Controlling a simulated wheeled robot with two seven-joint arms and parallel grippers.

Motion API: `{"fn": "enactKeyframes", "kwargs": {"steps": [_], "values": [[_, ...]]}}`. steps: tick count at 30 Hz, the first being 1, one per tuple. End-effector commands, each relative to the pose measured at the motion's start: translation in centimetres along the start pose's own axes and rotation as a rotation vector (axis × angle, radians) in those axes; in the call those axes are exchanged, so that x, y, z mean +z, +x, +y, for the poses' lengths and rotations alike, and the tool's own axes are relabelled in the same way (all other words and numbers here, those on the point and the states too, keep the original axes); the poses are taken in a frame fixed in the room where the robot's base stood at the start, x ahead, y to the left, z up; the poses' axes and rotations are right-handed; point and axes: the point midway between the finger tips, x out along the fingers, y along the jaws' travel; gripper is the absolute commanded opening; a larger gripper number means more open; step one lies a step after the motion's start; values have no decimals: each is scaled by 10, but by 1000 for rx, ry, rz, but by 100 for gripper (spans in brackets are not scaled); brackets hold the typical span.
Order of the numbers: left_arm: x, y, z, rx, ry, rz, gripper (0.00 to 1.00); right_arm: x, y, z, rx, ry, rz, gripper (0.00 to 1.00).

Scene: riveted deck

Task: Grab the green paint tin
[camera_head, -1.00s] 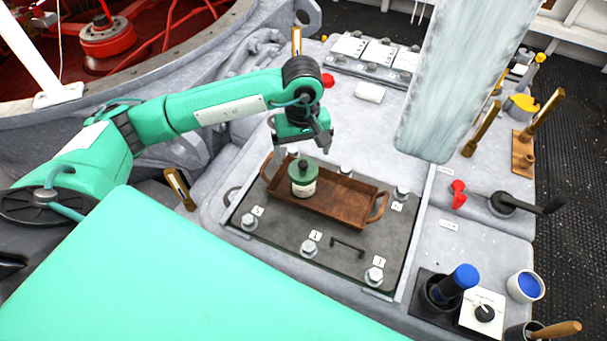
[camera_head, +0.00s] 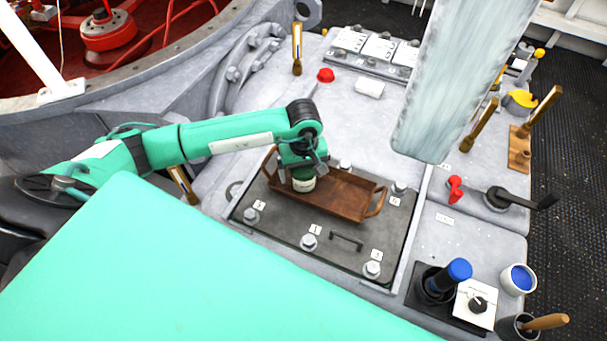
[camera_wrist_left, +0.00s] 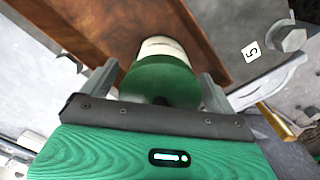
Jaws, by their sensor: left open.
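The green paint tin (camera_head: 303,184), with a pale label band, stands in the left part of a brown wooden tray (camera_head: 350,198). My left gripper (camera_head: 304,172) is low over the tin and hides its top in the head view. In the left wrist view the tin (camera_wrist_left: 162,75) lies between the two fingers of the open left gripper (camera_wrist_left: 157,88). A gap shows beside the tin, and I cannot tell whether either finger touches it. The tray (camera_wrist_left: 90,25) also shows behind the tin there. My right gripper is not in view.
The tray rests on a dark bolted plate with a handle (camera_head: 347,239). To the right are a red-knobbed lever (camera_head: 455,189), a blue-topped cylinder (camera_head: 458,271) and a white cup with blue inside (camera_head: 519,279). A pale translucent slab (camera_head: 460,80) blocks part of the view.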

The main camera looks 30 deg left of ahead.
Motion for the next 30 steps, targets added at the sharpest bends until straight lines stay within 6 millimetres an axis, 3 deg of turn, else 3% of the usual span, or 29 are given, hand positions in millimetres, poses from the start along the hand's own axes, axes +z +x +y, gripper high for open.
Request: {"fn": "enactKeyframes", "kwargs": {"steps": [2,12,13,23,30], "values": [[0,0,0,0,0,0,91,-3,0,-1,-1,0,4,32],[0,0,0,0,0,0,27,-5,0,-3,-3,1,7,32],[0,-2,0,2,0,0,24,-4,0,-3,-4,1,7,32],[-1,-5,1,2,-1,1,24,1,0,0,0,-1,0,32],[-1,-30,1,3,1,3,24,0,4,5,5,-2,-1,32]]}}
